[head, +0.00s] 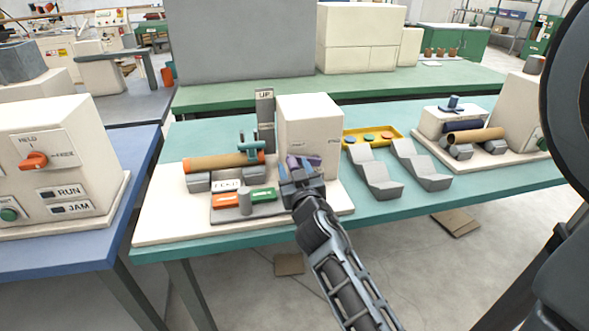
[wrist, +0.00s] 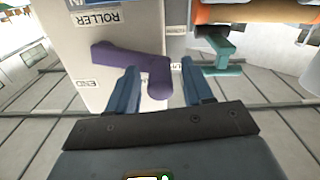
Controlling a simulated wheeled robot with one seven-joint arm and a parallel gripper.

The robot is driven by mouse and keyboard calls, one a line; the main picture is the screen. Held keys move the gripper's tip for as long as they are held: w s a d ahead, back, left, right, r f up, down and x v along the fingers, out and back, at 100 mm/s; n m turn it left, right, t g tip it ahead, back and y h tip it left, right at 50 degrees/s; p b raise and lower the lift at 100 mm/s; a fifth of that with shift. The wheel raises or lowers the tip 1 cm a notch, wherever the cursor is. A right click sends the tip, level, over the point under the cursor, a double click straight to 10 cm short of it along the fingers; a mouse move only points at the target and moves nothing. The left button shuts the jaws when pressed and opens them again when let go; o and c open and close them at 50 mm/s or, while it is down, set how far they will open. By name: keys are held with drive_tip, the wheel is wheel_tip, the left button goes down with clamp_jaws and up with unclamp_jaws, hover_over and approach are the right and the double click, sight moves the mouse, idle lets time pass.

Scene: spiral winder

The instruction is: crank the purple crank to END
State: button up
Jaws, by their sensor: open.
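The purple crank (head: 305,160) is on the front of the white winder housing (head: 310,120) in the head view, partly hidden by my gripper (head: 300,178). In the wrist view the picture is upside down. The crank (wrist: 125,60) has an arm running left and a knob end between the fingers of my gripper (wrist: 160,75). The fingers are open, one on each side of the knob, with gaps visible. An END label (wrist: 92,84) is on the housing at the left, below the crank's arm. A ROLLER label (wrist: 98,18) is above it. Another label at the right is partly hidden.
An orange-brown roll (head: 222,161) with a teal clamp (head: 250,150) lies left of the housing. Grey cradles (head: 375,175) and a yellow tray (head: 372,137) stand to the right on the teal table.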

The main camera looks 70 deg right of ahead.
drive_tip(key=shift+c, duration=0.4)
clamp_jaws()
